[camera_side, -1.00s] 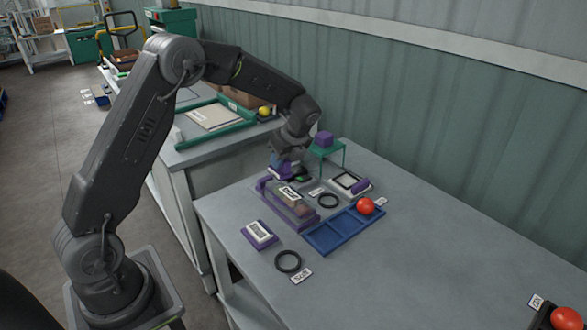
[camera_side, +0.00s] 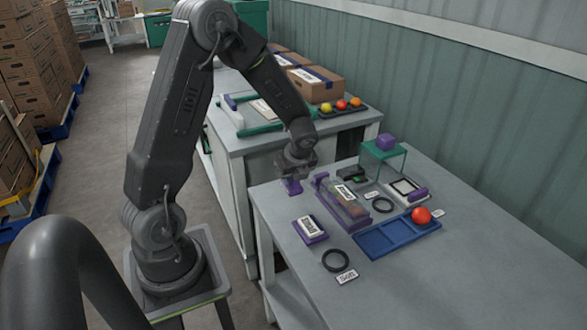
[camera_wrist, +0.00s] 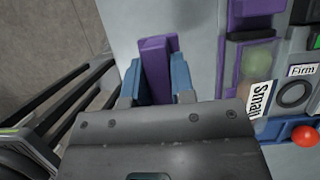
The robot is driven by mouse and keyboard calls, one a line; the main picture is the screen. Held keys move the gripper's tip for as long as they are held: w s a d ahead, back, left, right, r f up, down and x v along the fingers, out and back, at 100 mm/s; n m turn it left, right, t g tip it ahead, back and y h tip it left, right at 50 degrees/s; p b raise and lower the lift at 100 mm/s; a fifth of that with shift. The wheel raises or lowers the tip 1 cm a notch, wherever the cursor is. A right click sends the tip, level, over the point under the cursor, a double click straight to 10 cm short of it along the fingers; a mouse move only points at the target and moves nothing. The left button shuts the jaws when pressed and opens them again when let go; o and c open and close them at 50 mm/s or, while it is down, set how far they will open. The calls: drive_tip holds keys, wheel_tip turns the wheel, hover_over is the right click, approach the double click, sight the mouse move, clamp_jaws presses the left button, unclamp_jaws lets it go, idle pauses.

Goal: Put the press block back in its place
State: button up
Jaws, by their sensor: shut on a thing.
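My gripper (camera_side: 291,180) is shut on a purple block (camera_side: 293,188) beside the table's left edge. In the wrist view, the blue fingertips of my gripper (camera_wrist: 157,82) flank this tall purple block (camera_wrist: 152,56). I cannot tell whether its lower end touches the table. A clear-walled holder (camera_side: 342,203) with purple ends stands to the right of my gripper, apart from it, with pale and reddish things inside. The frames do not name which purple block is the press block.
A purple-based device (camera_side: 310,230), a black ring (camera_side: 336,260) and a blue compartment tray (camera_side: 395,238) lie nearer the front. A red tomato (camera_side: 421,215) sits at the tray's right end. A second ring (camera_side: 382,205) lies behind. Bare table (camera_wrist: 190,45) separates my gripper from the holder.

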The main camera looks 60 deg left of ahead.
sight(292, 191)
drive_tip(key=shift+f, duration=2.8)
drive_tip(key=shift+f, duration=0.35)
drive_tip(key=o, duration=0.9)
drive_tip(key=c, duration=0.3)
drive_tip(key=shift+c, duration=0.2)
drive_tip(key=shift+r, duration=3.5)
